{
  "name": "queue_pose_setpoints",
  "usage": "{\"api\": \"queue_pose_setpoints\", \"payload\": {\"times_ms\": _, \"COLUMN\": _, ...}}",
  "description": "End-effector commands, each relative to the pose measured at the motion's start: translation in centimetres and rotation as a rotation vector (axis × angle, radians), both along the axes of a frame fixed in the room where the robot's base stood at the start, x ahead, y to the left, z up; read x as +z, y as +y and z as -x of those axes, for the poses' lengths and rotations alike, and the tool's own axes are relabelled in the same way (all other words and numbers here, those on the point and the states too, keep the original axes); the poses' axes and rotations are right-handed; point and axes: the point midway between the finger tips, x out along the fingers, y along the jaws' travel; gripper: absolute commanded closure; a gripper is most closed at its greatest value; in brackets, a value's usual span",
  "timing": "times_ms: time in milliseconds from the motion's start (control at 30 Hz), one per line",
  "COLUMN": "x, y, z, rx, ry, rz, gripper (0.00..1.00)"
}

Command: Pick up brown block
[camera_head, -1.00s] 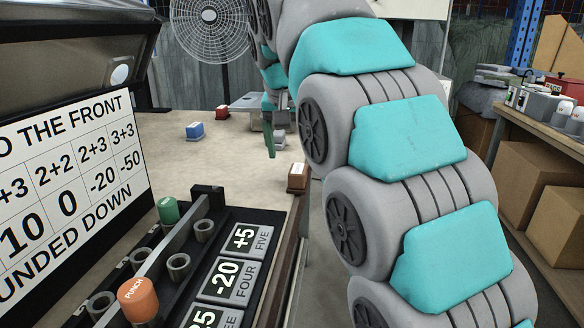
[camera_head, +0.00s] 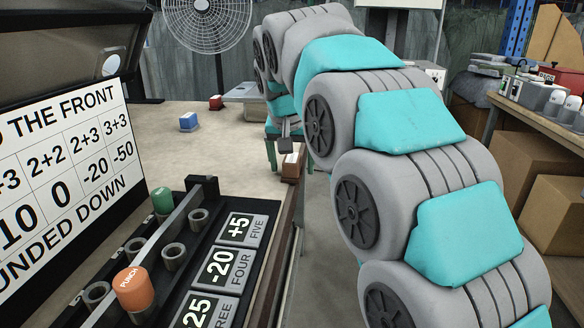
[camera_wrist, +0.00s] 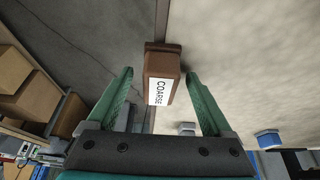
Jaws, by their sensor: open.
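The brown block (camera_head: 290,169) stands at the right edge of the light tabletop in the head view, partly covered by my gripper. In the wrist view the brown block (camera_wrist: 160,64) has a white label reading COARSE and lies between the tips of the two green fingers. My gripper (camera_wrist: 159,76) is open, with a finger to each side of the block and visible gaps at both sides. In the head view my gripper (camera_head: 290,158) is at the block, close above the table edge.
A blue block (camera_head: 188,121) and a red block (camera_head: 215,102) stand further left on the table. A black rack with labelled tiles (camera_head: 222,268) and an orange PUNCH piece (camera_head: 134,289) is in front. The floor drops away right of the table edge.

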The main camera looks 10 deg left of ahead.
Motion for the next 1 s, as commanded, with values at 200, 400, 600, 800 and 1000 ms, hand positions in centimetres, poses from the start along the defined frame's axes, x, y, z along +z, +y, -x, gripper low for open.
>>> {"api": "queue_pose_setpoints", "payload": {"times_ms": 200, "x": 0.01, "y": -0.01, "z": 0.02, "rx": 0.0, "ry": 0.0, "rz": 0.001, "gripper": 0.26}}
{"api": "queue_pose_setpoints", "payload": {"times_ms": 400, "x": 0.01, "y": -0.01, "z": 0.03, "rx": 0.0, "ry": 0.001, "rz": 0.001, "gripper": 0.49}}
{"api": "queue_pose_setpoints", "payload": {"times_ms": 600, "x": 0.01, "y": -0.02, "z": 0.03, "rx": 0.0, "ry": 0.001, "rz": 0.001, "gripper": 0.71}}
{"api": "queue_pose_setpoints", "payload": {"times_ms": 800, "x": 0.01, "y": -0.02, "z": 0.03, "rx": 0.0, "ry": 0.001, "rz": 0.001, "gripper": 0.94}}
{"api": "queue_pose_setpoints", "payload": {"times_ms": 1000, "x": 0.01, "y": -0.02, "z": 0.03, "rx": 0.0, "ry": 0.001, "rz": 0.001, "gripper": 1.0}}
